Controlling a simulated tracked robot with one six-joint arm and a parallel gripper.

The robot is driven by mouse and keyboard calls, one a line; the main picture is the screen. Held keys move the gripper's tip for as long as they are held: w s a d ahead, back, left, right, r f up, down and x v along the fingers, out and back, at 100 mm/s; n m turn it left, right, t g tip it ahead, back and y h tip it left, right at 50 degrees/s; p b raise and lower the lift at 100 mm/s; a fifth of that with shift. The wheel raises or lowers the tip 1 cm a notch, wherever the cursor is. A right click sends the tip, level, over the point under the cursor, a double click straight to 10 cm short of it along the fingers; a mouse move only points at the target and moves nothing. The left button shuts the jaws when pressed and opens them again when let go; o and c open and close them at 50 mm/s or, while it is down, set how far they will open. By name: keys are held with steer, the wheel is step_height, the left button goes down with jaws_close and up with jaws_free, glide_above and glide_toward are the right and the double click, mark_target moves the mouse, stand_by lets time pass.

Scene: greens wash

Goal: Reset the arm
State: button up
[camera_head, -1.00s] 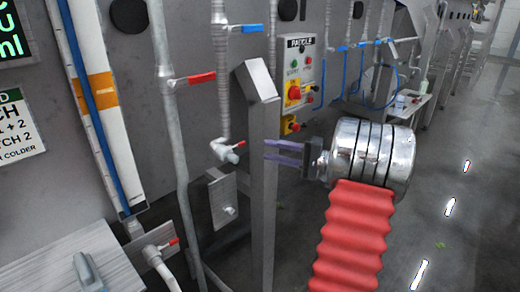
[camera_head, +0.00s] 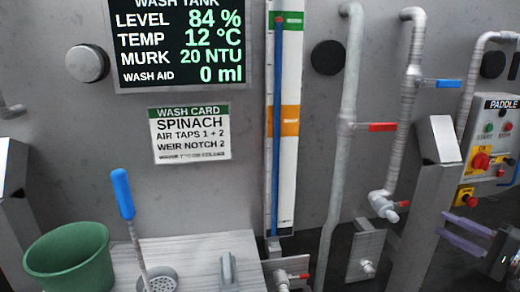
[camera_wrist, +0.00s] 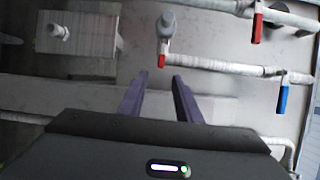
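My gripper (camera_head: 464,232) shows at the right edge of the head view, its two purple fingers pointing left toward a grey metal post (camera_head: 425,190). The fingers are apart with nothing visible between them. In the wrist view my gripper (camera_wrist: 160,84) is also open and empty. A pipe end with a small red handle (camera_wrist: 162,60) lies just beyond the fingertips there. I cannot tell whether the fingers touch anything. Most of my arm is outside the head view.
A control panel (camera_head: 494,135) stands behind the gripper. Pipes with a red-handled valve (camera_head: 382,127) and a blue-handled valve (camera_head: 448,83) run up the wall. A green bucket (camera_head: 70,262) and a blue-handled tool (camera_head: 123,194) are at lower left. A wash tank screen (camera_head: 178,45) hangs above.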

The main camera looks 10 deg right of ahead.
steer(key=s+a+f+m+g, duration=0.1)
steer(key=s+a+f+g, duration=0.4)
steer(key=a+f+g, duration=0.45)
steer(key=s+a+r+n+h, duration=0.2)
steer(key=s+a+n, duration=0.1)
steer(key=a, duration=0.8)
steer(key=s+a+r+n+g+h, duration=0.1)
steer(key=s+a+r+n+h, duration=0.1)
steer(key=a+n, duration=0.4)
steer(key=s+a+r+n+h, duration=0.2)
steer(key=s+a+n, duration=0.3)
steer(key=a, duration=1.1)
steer(key=shift+s+r+h, duration=0.15)
steer(key=shift+s+h, duration=0.35)
steer(key=shift+h, duration=0.3)
steer(key=shift+o, duration=0.4)
steer(key=shift+a, duration=0.1)
